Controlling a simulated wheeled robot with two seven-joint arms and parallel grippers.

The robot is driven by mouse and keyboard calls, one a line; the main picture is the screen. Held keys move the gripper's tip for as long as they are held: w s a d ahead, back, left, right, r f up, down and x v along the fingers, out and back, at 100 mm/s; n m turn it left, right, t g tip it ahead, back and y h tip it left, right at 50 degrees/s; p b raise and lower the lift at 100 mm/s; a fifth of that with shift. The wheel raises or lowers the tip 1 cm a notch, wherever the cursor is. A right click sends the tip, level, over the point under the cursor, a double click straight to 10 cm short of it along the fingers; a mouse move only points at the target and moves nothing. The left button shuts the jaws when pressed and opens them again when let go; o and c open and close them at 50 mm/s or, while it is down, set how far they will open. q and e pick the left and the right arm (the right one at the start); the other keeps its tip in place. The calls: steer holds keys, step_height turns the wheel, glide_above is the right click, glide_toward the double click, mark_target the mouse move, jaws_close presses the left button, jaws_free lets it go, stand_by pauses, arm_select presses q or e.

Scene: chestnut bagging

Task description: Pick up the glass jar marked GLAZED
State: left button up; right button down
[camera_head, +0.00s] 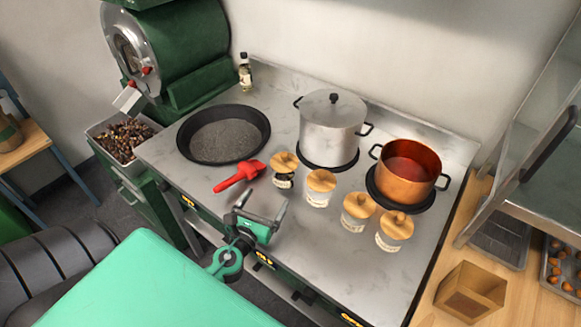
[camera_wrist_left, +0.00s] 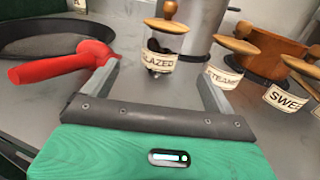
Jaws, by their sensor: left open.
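The jar marked GLAZED (camera_head: 284,181) is the leftmost of a row of glass jars with round wooden lids, upright on the metal counter, with dark contents. In the left wrist view its label, with the first letter hard to read, and its knobbed lid (camera_wrist_left: 169,26) stand ahead, between the finger lines. My left gripper (camera_head: 264,198) is open and empty, in front of this jar and apart from it. My right gripper is not in view.
A red scoop (camera_head: 240,175) lies just left of the jar, close to my left finger in the wrist view. Other jars (camera_head: 320,187) stand to the right. A steel pot (camera_head: 330,130), copper pot (camera_head: 408,178) and dark pan (camera_head: 224,134) stand behind. The front counter strip is clear.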

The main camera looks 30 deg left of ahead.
mark_target(278, 177)
arm_select(q)
steer(key=w, duration=0.1)
steer(key=w+p, duration=0.1)
steer(key=w, duration=0.1)
steer(key=w+r, duration=0.1)
steer(key=shift+w+a+p, duration=0.2)
steer(key=shift+a+p, duration=0.15)
steer(key=shift+p, duration=0.05)
steer(key=w, duration=0.3)
steer(key=shift+w+a+f+p, duration=0.1)
steer(key=shift+a+f+p, duration=0.15)
steer(key=shift+f+p, duration=0.05)
steer(key=shift+w+r, duration=0.15)
steer(key=shift+w, duration=0.1)
steer(key=w, duration=0.1)
steer(key=w+p, duration=0.1)
steer(key=w, duration=0.2)
steer(key=shift+w+a+r, duration=0.1)
steer(key=shift+w+a, duration=0.15)
steer(key=shift+w, duration=0.15)
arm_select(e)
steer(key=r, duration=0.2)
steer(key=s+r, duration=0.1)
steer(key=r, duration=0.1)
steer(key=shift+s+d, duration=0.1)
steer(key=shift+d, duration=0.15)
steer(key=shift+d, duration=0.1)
